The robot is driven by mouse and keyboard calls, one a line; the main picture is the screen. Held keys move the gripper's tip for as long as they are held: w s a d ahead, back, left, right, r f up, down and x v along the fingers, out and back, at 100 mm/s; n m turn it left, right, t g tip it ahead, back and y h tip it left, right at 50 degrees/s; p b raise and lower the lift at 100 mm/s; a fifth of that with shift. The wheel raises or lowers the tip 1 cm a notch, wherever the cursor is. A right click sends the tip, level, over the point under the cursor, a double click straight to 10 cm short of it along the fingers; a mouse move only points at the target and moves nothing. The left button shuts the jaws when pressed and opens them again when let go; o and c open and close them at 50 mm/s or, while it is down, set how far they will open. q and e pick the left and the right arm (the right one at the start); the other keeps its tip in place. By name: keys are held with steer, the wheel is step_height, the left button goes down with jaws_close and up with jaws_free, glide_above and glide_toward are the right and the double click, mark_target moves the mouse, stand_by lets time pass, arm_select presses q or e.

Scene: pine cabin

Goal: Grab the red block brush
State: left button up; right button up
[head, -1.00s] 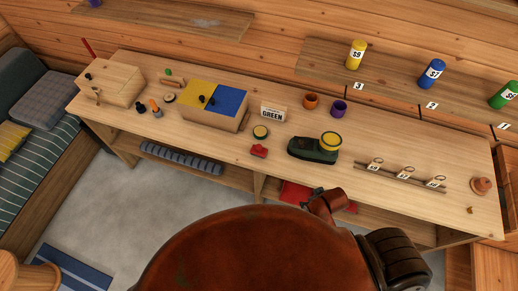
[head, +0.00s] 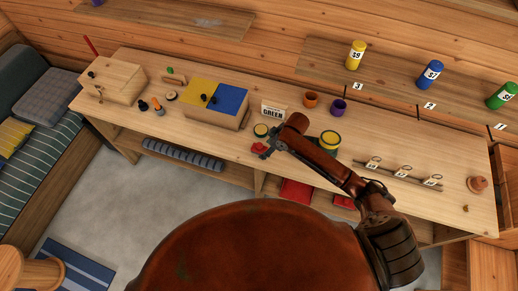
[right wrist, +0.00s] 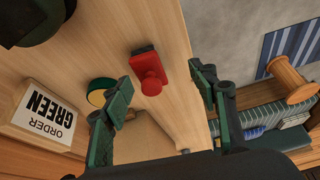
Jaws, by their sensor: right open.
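The red block brush (head: 258,148) lies on the workbench near its front edge, partly hidden by my right gripper (head: 266,151) in the head view. My right gripper (right wrist: 160,90) is open and empty. Its two fingers show on either side of the brush in that view, with the brush beyond the fingertips; I cannot tell the exact gap. My left gripper is not in view.
A green-and-yellow round tin (head: 261,130) stands close behind the brush. The "ORDER GREEN" sign (right wrist: 45,115) is nearby. A box with a yellow and blue lid (head: 215,98) stands to the left. A larger yellow-topped tin (head: 329,141) is beside my right forearm.

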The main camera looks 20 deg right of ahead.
mark_target(260, 147)
steer(key=shift+w+d+r+n, duration=0.15)
steer(key=shift+w+r, duration=0.25)
steer(key=shift+w, duration=0.15)
steer(key=shift+w+d+r+n, duration=0.15)
steer(key=shift+w+r, duration=0.2)
steer(key=shift+w, duration=0.2)
steer(key=shift+w+a+f, duration=0.15)
steer(key=p+x, duration=0.1)
steer(key=x, duration=0.6)
steer(key=shift+f, duration=0.1)
steer(key=shift+c, duration=0.5)
steer(key=c, duration=1.2)
